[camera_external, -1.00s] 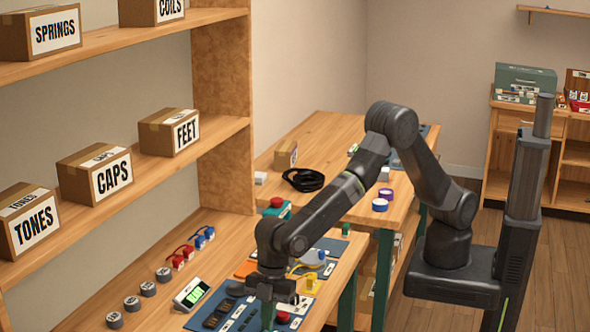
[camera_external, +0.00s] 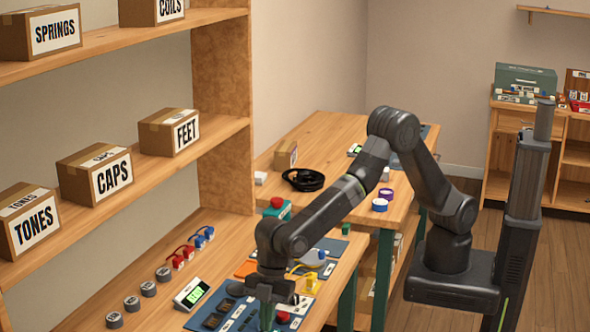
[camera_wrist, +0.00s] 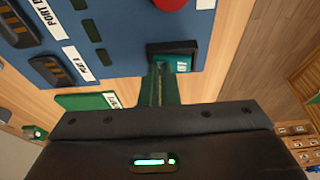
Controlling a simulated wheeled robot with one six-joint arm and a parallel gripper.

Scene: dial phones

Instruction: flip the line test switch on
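A switch with a dark housing and a teal-green face (camera_wrist: 182,62) stands at the edge of the blue panel (camera_wrist: 112,22) in the wrist view. It carries a small white label, too small to read. My gripper (camera_wrist: 160,70) has its green fingertips together, at the switch's near left edge, touching or nearly so. I see nothing between the fingers. In the external view my gripper (camera_external: 267,318) points down over the panel, and its wrist hides the switch.
A red button (camera_wrist: 170,4) sits just beyond the switch. Dark sockets (camera_wrist: 50,70) with white labels lie to its left. In the external view a small display (camera_external: 191,293) with lit green text stands left of the panel, near several round grey pieces (camera_external: 148,288).

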